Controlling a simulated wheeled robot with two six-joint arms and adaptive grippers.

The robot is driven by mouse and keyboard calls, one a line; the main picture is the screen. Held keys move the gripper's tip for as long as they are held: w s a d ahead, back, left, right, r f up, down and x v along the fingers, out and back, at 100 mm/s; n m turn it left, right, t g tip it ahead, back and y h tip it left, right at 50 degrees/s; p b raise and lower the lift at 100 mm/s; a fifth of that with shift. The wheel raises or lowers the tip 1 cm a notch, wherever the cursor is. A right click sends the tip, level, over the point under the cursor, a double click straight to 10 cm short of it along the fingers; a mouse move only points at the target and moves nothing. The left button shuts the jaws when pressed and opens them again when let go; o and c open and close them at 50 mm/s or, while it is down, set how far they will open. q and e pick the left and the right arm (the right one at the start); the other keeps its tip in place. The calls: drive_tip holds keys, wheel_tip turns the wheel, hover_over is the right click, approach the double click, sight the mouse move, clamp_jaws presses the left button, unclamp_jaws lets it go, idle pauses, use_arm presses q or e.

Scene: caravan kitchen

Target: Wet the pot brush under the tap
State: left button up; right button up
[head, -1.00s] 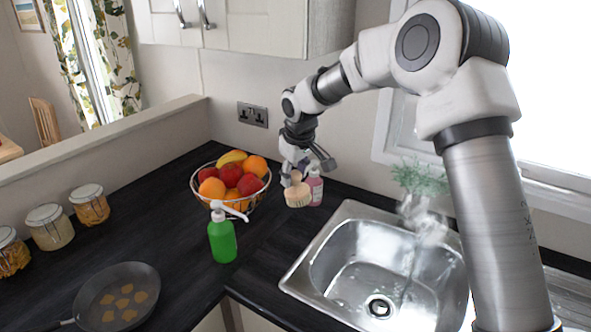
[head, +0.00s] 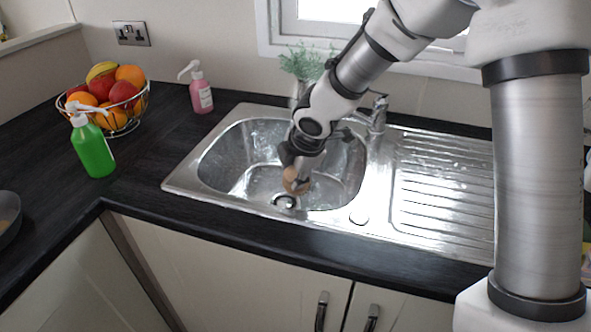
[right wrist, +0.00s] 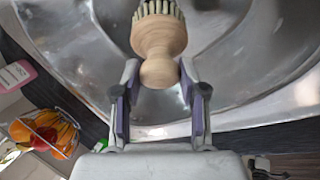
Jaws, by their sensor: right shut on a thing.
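The pot brush (head: 293,180) has a round wooden head and knob. In the head view it is inside the sink bowl, above the drain, partly hidden by my gripper. In the right wrist view the brush (right wrist: 158,38) sits between my fingers, its pale bristles pointing away at the top edge. My right gripper (head: 300,172) is shut on the knob; its fingers (right wrist: 159,78) flank it in the wrist view. The tap (head: 377,115) stands behind the bowl, to the right of the brush. My arm hides part of its spout area, and I cannot tell whether water runs. My left gripper is out of view.
The steel sink (head: 182,181) has a ribbed drainer (head: 440,180) on the right. A pink soap bottle (head: 201,93), a green bottle (head: 93,150) and a fruit basket (head: 140,108) stand to the left. A plant (head: 303,63) is behind the sink.

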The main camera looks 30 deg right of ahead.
drive_tip(key=shift+w+a, duration=0.15)
drive_tip(key=shift+w, duration=0.05)
drive_tip(key=shift+w+d+r+p, duration=0.15)
drive_tip(key=shift+w+d+p, duration=0.05)
drive_tip(key=shift+d+p, duration=0.25)
drive_tip(key=w+d+p, duration=0.7)
drive_tip(key=d, duration=0.1)
drive_tip(key=shift+d, duration=0.2)
drive_tip(key=shift+w+a, duration=0.1)
idle(1.1)
drive_tip(key=s+a+b, duration=0.1)
drive_tip(key=s+a, duration=0.1)
drive_tip(key=s+a+r+b, duration=0.1)
drive_tip(key=s+a+b, duration=0.1)
drive_tip(key=a, duration=0.1)
drive_tip(key=s+a+r+b, duration=0.1)
drive_tip(key=s+a+b, duration=0.1)
drive_tip(key=shift+s+a, duration=0.3)
drive_tip(key=shift+f, duration=0.1)
